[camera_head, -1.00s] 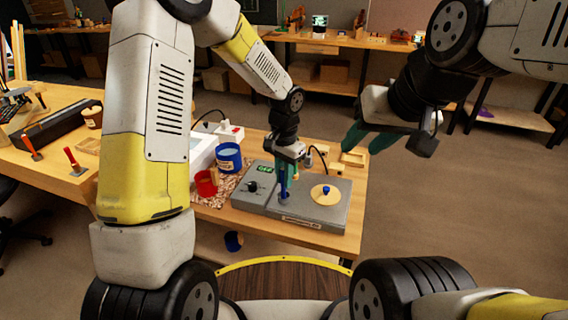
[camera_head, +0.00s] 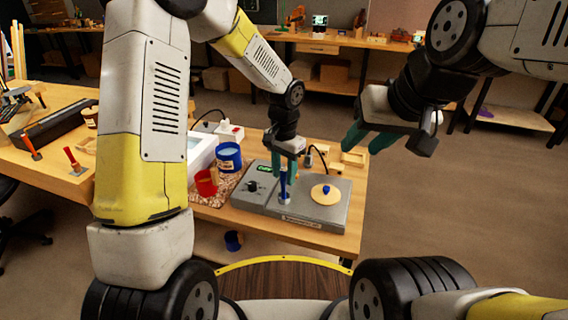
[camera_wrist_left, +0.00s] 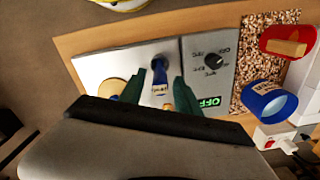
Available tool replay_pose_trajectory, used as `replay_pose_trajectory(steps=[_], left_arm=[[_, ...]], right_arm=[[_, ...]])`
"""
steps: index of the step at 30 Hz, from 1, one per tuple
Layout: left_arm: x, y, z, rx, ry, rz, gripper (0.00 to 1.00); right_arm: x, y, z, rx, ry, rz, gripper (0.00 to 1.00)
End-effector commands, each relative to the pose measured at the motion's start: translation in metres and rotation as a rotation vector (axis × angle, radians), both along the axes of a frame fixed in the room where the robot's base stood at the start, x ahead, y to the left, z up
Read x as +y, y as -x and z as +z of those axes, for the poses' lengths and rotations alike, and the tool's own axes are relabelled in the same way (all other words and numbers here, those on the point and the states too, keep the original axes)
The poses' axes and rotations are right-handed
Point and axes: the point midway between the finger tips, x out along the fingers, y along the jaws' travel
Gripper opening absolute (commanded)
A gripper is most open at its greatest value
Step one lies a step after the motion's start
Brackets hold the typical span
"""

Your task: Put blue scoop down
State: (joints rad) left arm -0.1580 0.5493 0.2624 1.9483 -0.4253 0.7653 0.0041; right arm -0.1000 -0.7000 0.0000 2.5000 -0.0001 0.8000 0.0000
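The blue scoop (camera_head: 284,188) stands upright on the grey heater unit (camera_head: 256,197), left of a round wooden lid with a blue knob. My left gripper (camera_head: 286,167) is over the heater, its green fingers spread to either side of the scoop's upper part. In the left wrist view, the blue scoop (camera_wrist_left: 160,88) shows between the two separated fingers (camera_wrist_left: 160,84), with a gap to them. My right gripper (camera_head: 367,138) hangs in the air right of the bench, open and empty.
A blue pot (camera_head: 229,157) and a red cup (camera_head: 206,184) stand on a speckled mat left of the heater. A small wooden tray (camera_head: 353,159) lies at the bench's back right. The lid (camera_head: 325,196) sits on the heater. Floor to the right is clear.

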Motion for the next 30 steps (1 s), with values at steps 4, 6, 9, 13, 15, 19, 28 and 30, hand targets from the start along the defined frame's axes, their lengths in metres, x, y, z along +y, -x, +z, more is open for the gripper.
replay_pose_trajectory(steps=[4, 6, 9, 13, 15, 19, 28, 30], left_arm=[[-0.001, -0.001, 0.034, -0.006, 0.002, 0.001, 0.39], [0.0, 0.0, 0.049, -0.005, 0.002, -0.001, 0.39], [-0.001, -0.001, 0.07, -0.005, 0.002, 0.001, 0.39], [-0.001, 0.0, 0.09, -0.004, 0.002, 0.0, 0.39], [-0.001, 0.0, 0.097, -0.002, 0.001, 0.0, 0.39], [0.002, 0.002, 0.109, -0.009, 0.003, 0.007, 0.39], [0.064, 0.054, 0.18, -0.158, 0.062, 0.198, 0.39], [0.08, 0.074, 0.196, -0.203, 0.092, 0.263, 0.39]], right_arm=[[0.0, 0.0, 0.0, 0.0, 0.0, 0.0, 0.39], [0.0, 0.0, 0.0, 0.0, 0.0, 0.0, 0.39], [0.0, 0.0, 0.0, 0.0, 0.0, 0.0, 0.39], [0.0, 0.0, 0.0, 0.0, 0.0, 0.0, 0.39], [0.0, 0.0, 0.0, 0.0, 0.0, 0.0, 0.39], [0.0, 0.0, 0.0, 0.0, 0.0, 0.0, 0.39], [0.0, 0.0, 0.0, 0.0, 0.0, 0.0, 0.39], [0.0, 0.0, 0.0, 0.0, 0.0, 0.0, 0.39]])
